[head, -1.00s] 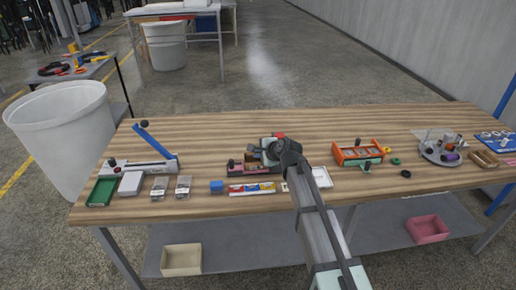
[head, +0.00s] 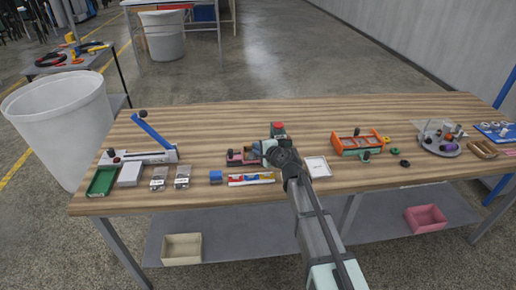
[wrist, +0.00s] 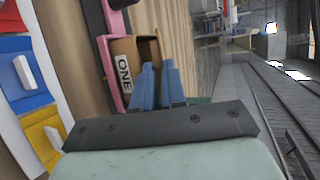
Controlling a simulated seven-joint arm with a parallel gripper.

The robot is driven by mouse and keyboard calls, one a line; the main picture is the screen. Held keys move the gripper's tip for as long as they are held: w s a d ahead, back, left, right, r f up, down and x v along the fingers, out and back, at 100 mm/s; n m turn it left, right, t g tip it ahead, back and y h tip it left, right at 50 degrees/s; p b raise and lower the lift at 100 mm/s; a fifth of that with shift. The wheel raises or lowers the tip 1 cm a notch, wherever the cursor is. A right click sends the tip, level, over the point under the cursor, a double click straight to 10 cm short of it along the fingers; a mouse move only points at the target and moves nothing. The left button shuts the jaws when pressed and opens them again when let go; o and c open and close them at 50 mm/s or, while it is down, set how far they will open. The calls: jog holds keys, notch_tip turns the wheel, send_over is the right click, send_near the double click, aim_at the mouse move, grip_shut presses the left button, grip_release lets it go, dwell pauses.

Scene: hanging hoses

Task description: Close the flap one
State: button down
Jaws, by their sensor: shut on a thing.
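In the wrist view, a brown open-sided box with a white "ONE" label (wrist: 123,70) sits against a pink frame (wrist: 108,75). My gripper (wrist: 158,66) has its two blue fingers close together at the box's right side and is shut on a part there, which looks like flap one; the fingertips hide the exact contact. In the head view, my gripper and wrist (head: 280,157) are over the right end of the pink unit (head: 240,157) near the table's middle. The wrist hides much of the unit's right end.
A white card (head: 318,166) and an orange rack (head: 355,142) are to the right. The table's back strip is clear.

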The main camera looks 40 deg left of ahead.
jog(key=c, duration=1.3)
grip_release()
jog(key=shift+c, duration=0.2)
jog(key=v, duration=1.3)
jog(key=shift+d, duration=0.4)
jog(key=shift+r, duration=0.1)
